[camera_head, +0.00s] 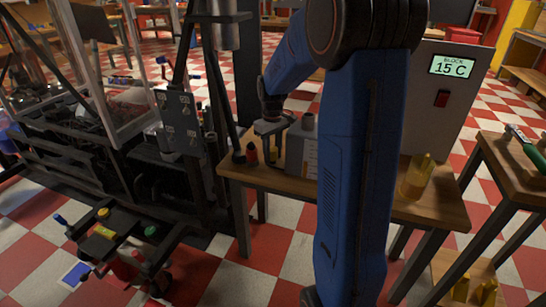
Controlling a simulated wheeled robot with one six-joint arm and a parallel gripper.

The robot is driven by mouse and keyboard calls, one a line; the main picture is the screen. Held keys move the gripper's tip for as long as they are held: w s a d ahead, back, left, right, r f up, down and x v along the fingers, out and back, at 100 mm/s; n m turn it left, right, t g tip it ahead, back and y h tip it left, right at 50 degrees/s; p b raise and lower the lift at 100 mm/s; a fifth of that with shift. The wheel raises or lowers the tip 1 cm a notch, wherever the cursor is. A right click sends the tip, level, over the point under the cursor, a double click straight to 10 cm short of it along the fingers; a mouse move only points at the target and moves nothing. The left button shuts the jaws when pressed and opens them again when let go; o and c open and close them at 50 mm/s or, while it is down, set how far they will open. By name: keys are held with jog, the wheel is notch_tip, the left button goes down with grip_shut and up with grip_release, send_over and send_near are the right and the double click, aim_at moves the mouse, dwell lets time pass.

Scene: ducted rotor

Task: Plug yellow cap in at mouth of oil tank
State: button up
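My blue arm crosses the picture, and my gripper (268,127) is small and dark above the wooden table, just left of a grey bottle. Its fingers are too small to tell whether they are open or shut, or whether they hold anything. The grey bottle (301,147) stands upright on the table, partly hidden by my arm. At lower left, a low black unit carries a small yellow cap-like piece (103,213) and a flat yellow piece (104,232). I cannot tell which is the yellow cap.
The wooden table (440,210) holds a small red-and-black item (252,155) and a yellow-gold object (416,178). A grey cabinet (440,95) reads "15 C". A dark frame machine (100,150) stands at left; another table (510,180) is at right. Checkered floor shows between.

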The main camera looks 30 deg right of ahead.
aim_at(272, 149)
jog(key=shift+r, duration=2.5)
jog(key=shift+a, duration=0.1)
